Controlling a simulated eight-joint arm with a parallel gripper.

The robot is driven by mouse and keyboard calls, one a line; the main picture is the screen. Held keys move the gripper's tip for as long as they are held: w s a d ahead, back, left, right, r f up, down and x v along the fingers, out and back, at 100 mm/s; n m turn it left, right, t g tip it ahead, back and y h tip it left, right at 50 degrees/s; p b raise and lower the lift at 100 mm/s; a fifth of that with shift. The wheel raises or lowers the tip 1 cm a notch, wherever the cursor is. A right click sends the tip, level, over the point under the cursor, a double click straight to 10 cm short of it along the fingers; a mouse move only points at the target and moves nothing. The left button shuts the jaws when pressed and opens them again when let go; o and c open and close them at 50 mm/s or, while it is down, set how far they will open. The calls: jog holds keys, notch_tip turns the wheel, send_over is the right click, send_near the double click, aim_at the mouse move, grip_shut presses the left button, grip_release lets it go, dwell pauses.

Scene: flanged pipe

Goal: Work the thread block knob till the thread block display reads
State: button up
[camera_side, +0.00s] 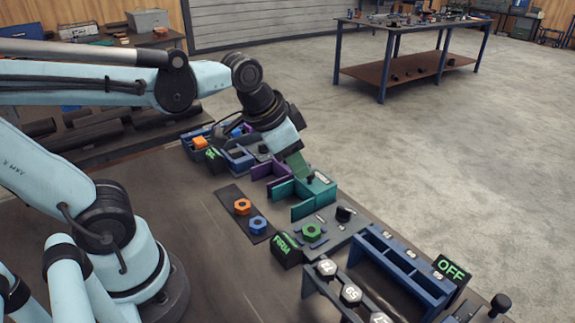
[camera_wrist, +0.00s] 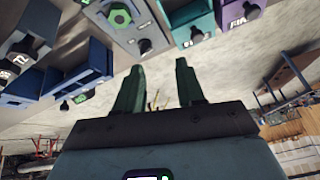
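The likely thread block is a grey plate (camera_side: 328,246) bearing a green hex nut (camera_side: 312,232) and a black knob (camera_side: 343,214). A dark display (camera_side: 286,249) beside it shows green letters that look like FIRM. In the wrist view the green nut (camera_wrist: 120,16) and black knob (camera_wrist: 145,46) show near the top. My gripper (camera_side: 297,164) points down over the teal block, beyond the grey plate and apart from its knob. In the wrist view my gripper's green fingers (camera_wrist: 158,85) stand apart with nothing between them.
The teal block (camera_side: 312,190) and a purple bracket (camera_side: 268,172) lie close to my gripper. A dark strip (camera_side: 235,194) holds orange and blue nuts. A blue rack (camera_side: 400,270) stands nearer, beside a display reading OFF (camera_side: 450,268). White numbered pieces (camera_side: 350,293) stand in front.

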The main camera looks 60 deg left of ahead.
jog(key=s+f+n+t, duration=0.1)
jog(key=s+a+f+n, duration=0.1)
jog(key=n, duration=0.1)
jog(key=shift+s+t, duration=0.35)
jog(key=shift+t, duration=0.05)
dwell(1.4)
